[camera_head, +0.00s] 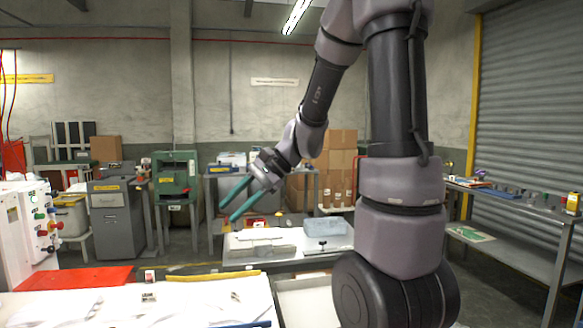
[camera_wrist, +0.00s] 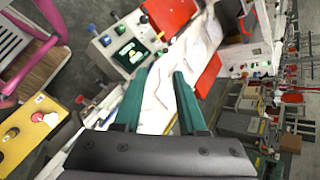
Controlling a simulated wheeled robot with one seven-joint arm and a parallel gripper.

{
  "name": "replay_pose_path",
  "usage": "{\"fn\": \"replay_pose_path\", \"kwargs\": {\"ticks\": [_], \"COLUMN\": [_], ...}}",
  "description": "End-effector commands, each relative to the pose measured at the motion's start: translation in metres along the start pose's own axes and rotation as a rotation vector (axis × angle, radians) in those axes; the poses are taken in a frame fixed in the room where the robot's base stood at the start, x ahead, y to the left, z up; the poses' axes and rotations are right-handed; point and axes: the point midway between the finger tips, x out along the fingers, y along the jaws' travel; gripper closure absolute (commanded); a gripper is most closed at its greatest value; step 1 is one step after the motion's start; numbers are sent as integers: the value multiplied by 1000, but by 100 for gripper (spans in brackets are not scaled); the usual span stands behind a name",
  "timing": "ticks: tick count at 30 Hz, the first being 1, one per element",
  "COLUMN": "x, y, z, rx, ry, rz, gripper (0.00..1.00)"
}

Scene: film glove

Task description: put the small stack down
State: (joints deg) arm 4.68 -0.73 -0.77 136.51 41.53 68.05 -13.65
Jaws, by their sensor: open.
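My gripper (camera_head: 228,211) is raised in the air left of the middle of the head view, with its two green fingers apart and pointing down to the left. In the wrist view the gripper (camera_wrist: 160,73) is open, with nothing between its fingers. I cannot surely tell which thing is the small stack. Small items lie on the white-covered table at the front left: a little red, white and dark block (camera_head: 150,277), a small dark-and-white item (camera_head: 148,297) and another tiny one (camera_head: 235,297). All are too small to make out and stand apart from the gripper.
The white-covered table (camera_head: 195,295) carries a yellow strip (camera_head: 213,276) and a red sheet (camera_head: 75,279). A white control panel (camera_head: 40,222) stands at the left. Behind is a bench with a pale blue bin (camera_head: 326,227). A metal workbench (camera_head: 520,208) runs along the right.

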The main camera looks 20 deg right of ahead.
Motion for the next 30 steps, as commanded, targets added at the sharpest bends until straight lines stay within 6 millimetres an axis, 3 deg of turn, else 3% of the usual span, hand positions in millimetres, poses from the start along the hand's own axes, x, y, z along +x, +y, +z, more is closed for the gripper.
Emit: {"fn": "replay_pose_path", "kwargs": {"ticks": [1,6,15,21,26,30], "x": [-15,-59,-132,-152,-153,-146], "y": [5,28,56,62,61,48], "z": [14,41,66,71,71,63], "rx": [-84,-326,-656,-730,-731,-668], "ry": [52,247,606,705,710,679], "rz": [28,131,233,253,253,219], "gripper": [59,59,59,54,54,54]}}
